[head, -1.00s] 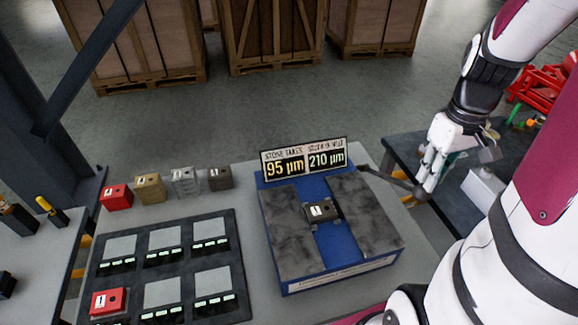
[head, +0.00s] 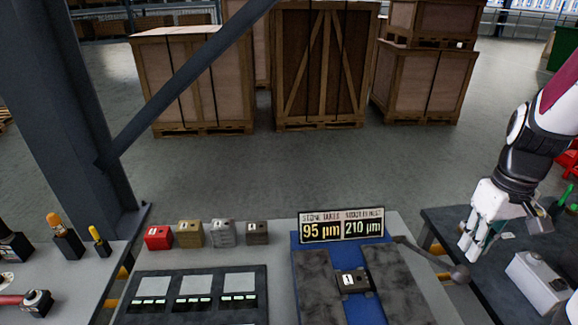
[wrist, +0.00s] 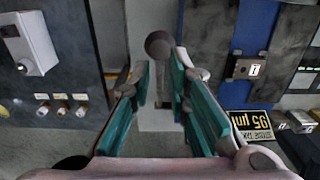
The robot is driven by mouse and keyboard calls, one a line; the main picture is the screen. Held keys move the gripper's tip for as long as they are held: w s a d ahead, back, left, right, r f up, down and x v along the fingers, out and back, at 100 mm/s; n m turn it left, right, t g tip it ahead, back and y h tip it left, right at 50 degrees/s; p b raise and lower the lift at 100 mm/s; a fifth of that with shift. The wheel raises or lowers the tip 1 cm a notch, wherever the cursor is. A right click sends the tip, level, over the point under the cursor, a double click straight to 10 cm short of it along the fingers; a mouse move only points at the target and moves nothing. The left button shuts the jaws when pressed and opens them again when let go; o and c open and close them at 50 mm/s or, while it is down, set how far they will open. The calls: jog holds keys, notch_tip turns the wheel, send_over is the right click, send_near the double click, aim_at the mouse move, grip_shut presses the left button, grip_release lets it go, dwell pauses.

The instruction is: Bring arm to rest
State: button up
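My gripper (head: 476,246) hangs at the right of the head view, fingers pointing down, beside the right edge of the blue fixture. In the wrist view its teal finger pads (wrist: 161,88) stand apart, with nothing held between them. A dark ball knob (head: 460,273) on a lever lies just below and left of my gripper in the head view. The knob also shows between and beyond the fingertips in the wrist view (wrist: 159,45), apart from the pads as far as I can tell.
The blue fixture (head: 309,250) holds a dark block (head: 353,281) between grey slabs; its sign (head: 341,226) reads 95 and 210 µm. Several blocks (head: 191,234) line the table left of it. A white box (head: 538,281) stands on the dark right table. Crates (head: 325,70) stand beyond open floor.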

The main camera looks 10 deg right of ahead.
jog(key=shift+w+a+r, duration=0.15)
jog(key=shift+a+r, duration=0.1)
jog(key=shift+a, duration=0.05)
jog(key=s+a+r+t, duration=0.2)
jog(key=a+r, duration=0.5)
jog(key=a, duration=0.4)
jog(key=s+a+r+t, duration=0.3)
jog(key=a+r, duration=0.4)
jog(key=a, duration=0.4)
jog(key=shift+s+n+t, duration=0.3)
jog(key=shift+s, duration=0.25)
